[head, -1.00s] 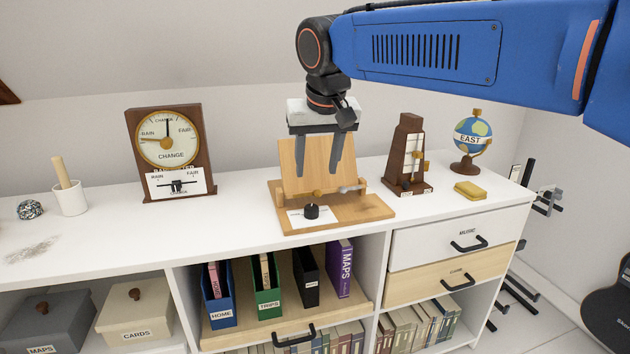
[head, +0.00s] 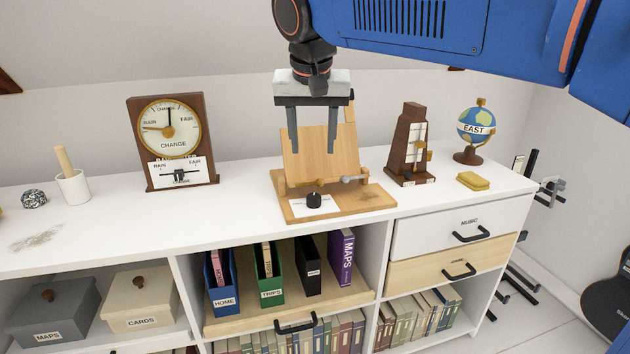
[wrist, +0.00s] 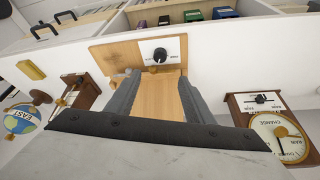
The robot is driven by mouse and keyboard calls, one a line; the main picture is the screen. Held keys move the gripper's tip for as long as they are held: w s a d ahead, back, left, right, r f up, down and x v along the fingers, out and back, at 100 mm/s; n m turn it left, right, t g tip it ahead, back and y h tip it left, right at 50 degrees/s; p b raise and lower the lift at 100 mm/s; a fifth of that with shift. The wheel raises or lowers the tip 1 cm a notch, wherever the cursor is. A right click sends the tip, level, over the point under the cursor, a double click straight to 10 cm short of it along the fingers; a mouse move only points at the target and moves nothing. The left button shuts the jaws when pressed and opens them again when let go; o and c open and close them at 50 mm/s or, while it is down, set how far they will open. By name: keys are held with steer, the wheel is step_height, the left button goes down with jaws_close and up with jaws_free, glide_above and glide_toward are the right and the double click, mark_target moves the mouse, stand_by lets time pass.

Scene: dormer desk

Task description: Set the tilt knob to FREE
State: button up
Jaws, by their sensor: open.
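The black tilt knob (head: 314,200) sits on a white label plate (head: 300,212) at the front of the wooden stand's base (head: 350,207). The knob also shows in the wrist view (wrist: 160,55), where its pointer and the label's words are too small to read surely. The stand's tilted board (head: 305,158) rises behind it. My gripper (head: 313,152) is open and empty, fingers pointing down, in front of or over the board and above the knob. In the wrist view the two fingers (wrist: 152,97) frame the board, with the knob beyond their tips.
A barometer (head: 172,140) stands to the left, a metronome (head: 409,145) and a small globe (head: 476,130) to the right. A yellow sponge-like block (head: 473,181) lies near the globe. The white top (head: 245,200) between barometer and stand is clear.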

mark_target(314, 196)
steer(key=shift+m+h, duration=0.4)
steer(key=shift+m, duration=0.5)
steer(key=x, duration=1.1)
steer(key=a+x, duration=0.1)
steer(key=x, duration=0.5)
steer(key=shift+w+a+f, duration=0.1)
steer(key=shift+f, duration=0.15)
steer(key=c, duration=1)
